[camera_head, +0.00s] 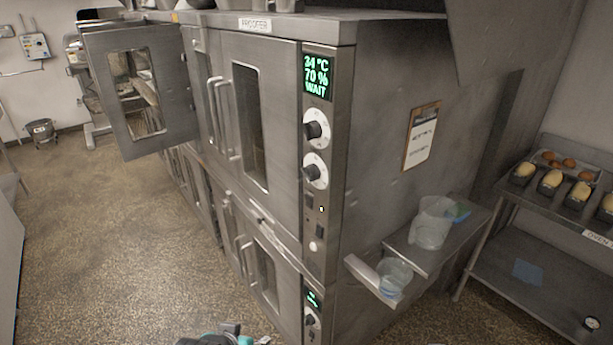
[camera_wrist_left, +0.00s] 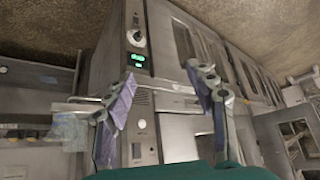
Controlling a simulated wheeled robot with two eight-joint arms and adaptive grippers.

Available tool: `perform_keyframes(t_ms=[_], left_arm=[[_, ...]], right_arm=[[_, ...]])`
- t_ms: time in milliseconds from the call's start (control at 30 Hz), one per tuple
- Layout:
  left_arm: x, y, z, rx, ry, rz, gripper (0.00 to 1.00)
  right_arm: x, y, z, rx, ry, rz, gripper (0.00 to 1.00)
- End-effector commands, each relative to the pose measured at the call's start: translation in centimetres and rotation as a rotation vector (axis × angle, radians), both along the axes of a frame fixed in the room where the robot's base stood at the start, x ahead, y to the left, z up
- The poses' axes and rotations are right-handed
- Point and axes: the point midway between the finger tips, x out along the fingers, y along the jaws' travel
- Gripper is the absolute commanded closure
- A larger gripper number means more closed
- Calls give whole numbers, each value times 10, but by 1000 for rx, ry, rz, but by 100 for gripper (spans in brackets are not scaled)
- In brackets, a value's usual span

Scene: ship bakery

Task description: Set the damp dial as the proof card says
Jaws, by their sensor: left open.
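The proofer (camera_head: 268,110) has a green display (camera_head: 317,76) reading 34 °C, 70 % and WAIT. Below it on the control strip are an upper dial (camera_head: 316,130) and a lower dial (camera_head: 315,171), black knobs on white faces. Their small marks are too blurred to read, so I cannot tell which is the damp dial. A card on a brown board (camera_head: 421,135) hangs on the proofer's side; its text is illegible. My left gripper (camera_wrist_left: 165,98) is open and empty, below and away from these dials. My right gripper is not in view.
A lower unit has its own display (camera_head: 312,299) and dial (camera_head: 312,319). A far oven door (camera_head: 142,85) stands open. A side shelf (camera_head: 440,248) holds a clear jug (camera_head: 433,222); a clear tub (camera_head: 394,277) sits lower. A rack with loaf tins stands right.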

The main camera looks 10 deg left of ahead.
Motion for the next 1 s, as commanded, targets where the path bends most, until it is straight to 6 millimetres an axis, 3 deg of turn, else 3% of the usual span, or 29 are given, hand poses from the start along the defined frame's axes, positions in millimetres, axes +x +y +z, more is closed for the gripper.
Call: perform_keyframes(t_ms=[133,267,433,600,700,800,1000], left_arm=[[16,-15,15,-205,20,137,44],[55,-45,50,-655,92,430,44],[129,-71,121,-1373,309,847,44],[190,-59,191,-1954,625,1100,44],[210,-44,219,-2165,797,1160,44],[220,-34,234,-2279,911,1181,44],[234,-41,239,-2322,968,1187,44]], right_arm=[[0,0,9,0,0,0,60],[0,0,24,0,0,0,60],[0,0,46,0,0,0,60],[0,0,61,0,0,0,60],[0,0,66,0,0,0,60],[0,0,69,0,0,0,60],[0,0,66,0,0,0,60]])
